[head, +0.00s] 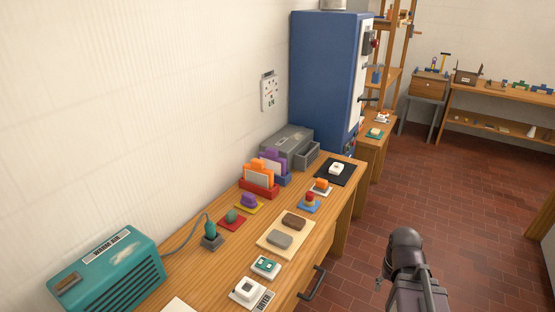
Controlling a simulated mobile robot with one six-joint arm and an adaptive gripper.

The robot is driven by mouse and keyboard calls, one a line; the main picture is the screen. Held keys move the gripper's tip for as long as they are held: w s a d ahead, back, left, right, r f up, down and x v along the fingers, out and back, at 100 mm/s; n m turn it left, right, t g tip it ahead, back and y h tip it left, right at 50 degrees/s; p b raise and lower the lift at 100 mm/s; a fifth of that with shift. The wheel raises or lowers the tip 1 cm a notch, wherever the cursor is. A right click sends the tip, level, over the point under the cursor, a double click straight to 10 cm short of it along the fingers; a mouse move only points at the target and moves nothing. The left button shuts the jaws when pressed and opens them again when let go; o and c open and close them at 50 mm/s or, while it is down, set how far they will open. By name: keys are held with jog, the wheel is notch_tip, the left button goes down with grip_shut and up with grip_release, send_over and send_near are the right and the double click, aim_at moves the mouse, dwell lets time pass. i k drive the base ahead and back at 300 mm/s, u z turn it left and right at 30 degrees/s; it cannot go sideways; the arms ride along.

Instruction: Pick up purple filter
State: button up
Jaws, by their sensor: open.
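A purple card-like piece (272,161) stands upright in a blue holder (284,180) on the wooden workbench, near the wall. It looks like the purple filter. An orange piece (259,172) in a red holder (258,190) stands in front of it and hides part of it. A smaller rounded purple object (249,200) sits on a yellow pad nearer to me. Part of my dark grey arm shows at the lower right, off the bench's front side and well apart from the purple piece. My gripper's fingers cannot be made out.
On the workbench are a teal radio-like box (108,272), a grey machine (287,143), a tan board with two blocks (270,247) and several small pads with objects. A tall blue cabinet (325,80) stands beyond. The tiled floor (440,200) at right is clear.

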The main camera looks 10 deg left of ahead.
aim_at(271, 158)
jog(key=i, duration=1.6)
jog(key=u, duration=1.5)
jog(key=k, duration=0.5)
jog(key=u, duration=0.35)
